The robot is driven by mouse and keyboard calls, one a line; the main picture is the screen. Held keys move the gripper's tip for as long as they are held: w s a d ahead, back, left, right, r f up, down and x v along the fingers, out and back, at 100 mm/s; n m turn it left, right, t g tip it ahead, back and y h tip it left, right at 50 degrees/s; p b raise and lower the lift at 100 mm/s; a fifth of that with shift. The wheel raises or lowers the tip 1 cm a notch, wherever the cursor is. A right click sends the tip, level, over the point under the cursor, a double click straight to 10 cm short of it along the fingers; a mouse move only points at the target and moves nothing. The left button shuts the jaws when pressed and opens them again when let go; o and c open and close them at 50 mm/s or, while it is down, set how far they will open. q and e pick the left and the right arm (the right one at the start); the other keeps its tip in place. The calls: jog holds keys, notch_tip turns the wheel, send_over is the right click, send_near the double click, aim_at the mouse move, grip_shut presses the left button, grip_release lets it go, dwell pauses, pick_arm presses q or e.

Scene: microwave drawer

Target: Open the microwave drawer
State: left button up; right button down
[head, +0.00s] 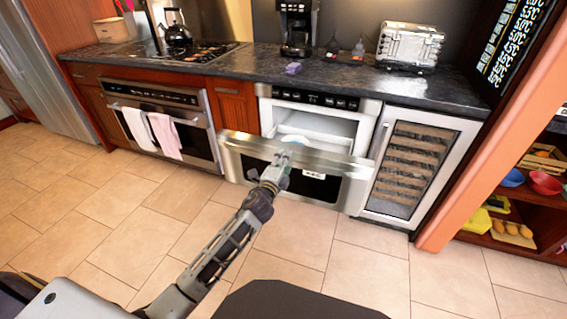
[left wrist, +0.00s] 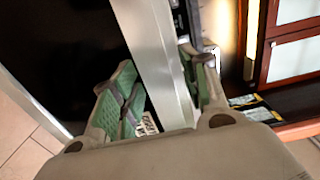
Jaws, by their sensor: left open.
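The microwave drawer (head: 325,185) stands pulled out from its white housing, with its steel and dark front toward me. Its white inside shows from above, with a pale round item (head: 295,139) partly visible in it. My left gripper (head: 284,158) is at the top edge of the drawer front, left of its middle. In the left wrist view its green-padded fingers (left wrist: 160,95) are open and lie on both sides of the steel front edge (left wrist: 157,60). I cannot tell whether either finger touches it. My right gripper is not in view.
A wine cooler (head: 410,165) stands right of the drawer, and an oven (head: 165,125) with towels stands to the left. The dark counter (head: 245,66) above holds a coffee maker (head: 297,25) and a silver toaster (head: 408,45). The tiled floor (head: 120,215) is clear in front.

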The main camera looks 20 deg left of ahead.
pick_arm(q)
jog(key=shift+s, duration=0.1)
jog(key=s, duration=1.1)
jog(key=shift+s+a, duration=0.2)
jog(key=shift+s, duration=0.15)
dwell(0.4)
dwell(0.5)
